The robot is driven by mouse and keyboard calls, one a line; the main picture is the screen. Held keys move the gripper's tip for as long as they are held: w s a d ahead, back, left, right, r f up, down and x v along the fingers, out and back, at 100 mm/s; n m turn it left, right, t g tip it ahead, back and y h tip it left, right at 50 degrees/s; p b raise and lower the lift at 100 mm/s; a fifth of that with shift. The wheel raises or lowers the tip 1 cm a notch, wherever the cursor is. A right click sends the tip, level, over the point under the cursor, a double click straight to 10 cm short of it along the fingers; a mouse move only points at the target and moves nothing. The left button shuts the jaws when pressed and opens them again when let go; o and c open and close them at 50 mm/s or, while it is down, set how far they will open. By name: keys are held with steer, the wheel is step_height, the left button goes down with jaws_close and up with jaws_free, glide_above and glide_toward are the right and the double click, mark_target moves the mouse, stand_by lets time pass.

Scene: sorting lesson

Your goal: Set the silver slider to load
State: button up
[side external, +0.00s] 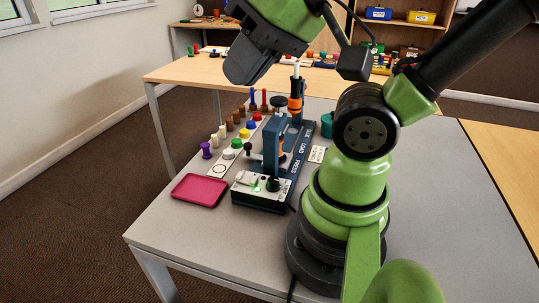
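A dark blue machine base (305,131) stands on the grey table, with white lettering along its right side; the word LOAD is near its middle. A blue upright (272,140) rises from the base and hides part of the track behind it. A small silver-looking piece (283,158) shows low beside the upright; it is too small to tell surely whether it is the slider or which word it is at. My gripper (240,72) is dark and hangs high above and left of the machine, touching nothing. Its finger gap cannot be made out.
An orange-and-black bottle-like part (295,103) stands at the machine's far end. A control box (262,190) with a dark knob is at the near end. A magenta tray (199,190) and several coloured pegs stand left. A teal cup (327,125) is right. The front-left table is clear.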

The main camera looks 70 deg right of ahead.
steer(key=o, duration=0.4)
steer(key=shift+w, duration=0.15)
steer(key=shift+c, duration=0.2)
steer(key=o, duration=0.4)
steer(key=w+d+m, duration=0.1)
steer(key=m, duration=0.1)
steer(key=w+d+m+g+h, duration=0.1)
steer(key=w+m, duration=0.1)
steer(key=w+d+m, duration=0.1)
steer(key=m, duration=0.1)
steer(key=shift+w+d+f+g, duration=0.3)
steer(key=shift+w+d, duration=0.05)
steer(key=shift+o, duration=0.2)
steer(key=m+g+h, duration=0.1)
steer(key=m+g, duration=0.5)
steer(key=m, duration=1.5)
glide_above(248, 144)
step_height(248, 144, down, 17)
step_height(248, 144, down, 10)
steer(key=shift+f, duration=0.1)
steer(key=shift+m, duration=0.3)
